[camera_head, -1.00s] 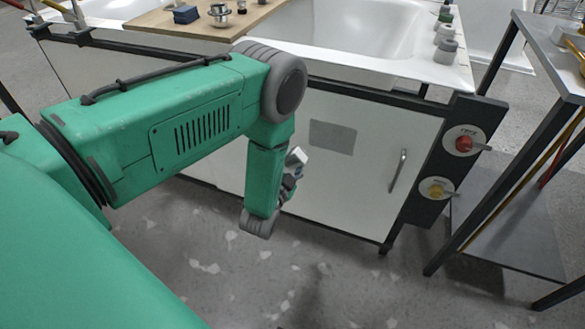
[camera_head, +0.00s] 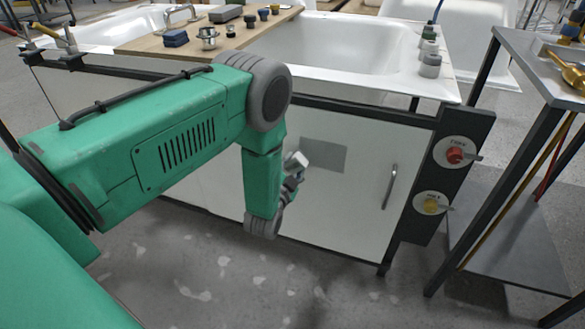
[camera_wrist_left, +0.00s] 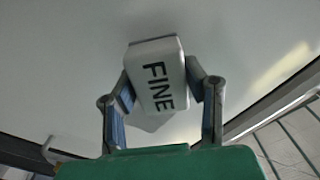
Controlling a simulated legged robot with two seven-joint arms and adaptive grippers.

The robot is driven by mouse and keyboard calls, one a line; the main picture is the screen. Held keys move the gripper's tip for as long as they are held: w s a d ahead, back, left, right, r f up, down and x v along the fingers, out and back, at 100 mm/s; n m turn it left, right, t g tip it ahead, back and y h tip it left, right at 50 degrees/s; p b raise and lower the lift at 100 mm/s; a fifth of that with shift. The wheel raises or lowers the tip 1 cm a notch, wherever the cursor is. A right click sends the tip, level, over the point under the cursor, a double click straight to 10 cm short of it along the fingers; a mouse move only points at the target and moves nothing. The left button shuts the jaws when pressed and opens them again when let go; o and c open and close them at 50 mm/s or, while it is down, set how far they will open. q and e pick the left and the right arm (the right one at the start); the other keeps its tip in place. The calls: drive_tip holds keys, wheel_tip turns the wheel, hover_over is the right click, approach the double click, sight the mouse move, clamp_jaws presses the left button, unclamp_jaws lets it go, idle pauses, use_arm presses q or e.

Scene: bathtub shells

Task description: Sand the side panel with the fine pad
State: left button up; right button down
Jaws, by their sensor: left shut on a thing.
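The side panel (camera_head: 345,200) is the white front below the tub bench, with a grey rectangular patch (camera_head: 322,154) near its top and a metal handle at its right. My left gripper (camera_head: 296,170) is in front of the panel, left of and slightly below the patch. It is shut on the fine pad (camera_head: 299,159), a pale block. In the left wrist view the pad (camera_wrist_left: 157,80) is marked "FINE" and sits between the two fingers (camera_wrist_left: 162,85), with the panel surface behind it. I cannot tell whether the pad touches the panel. My right gripper is not in view.
A red knob (camera_head: 455,155) and a yellow knob (camera_head: 431,205) are on a dark plate right of the panel. A metal rack (camera_head: 545,70) stands at far right. A wooden board (camera_head: 150,44) with small items lies across the tub. The floor in front is clear.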

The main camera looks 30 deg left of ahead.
use_arm(q)
drive_tip(key=shift+a+f, duration=0.15)
drive_tip(key=shift+a, duration=0.2)
drive_tip(key=shift+w+d, duration=0.1)
drive_tip(key=shift+w, duration=0.35)
drive_tip(key=shift+w+a+b, duration=0.2)
drive_tip(key=shift+w+b, duration=0.2)
drive_tip(key=shift+d, duration=0.1)
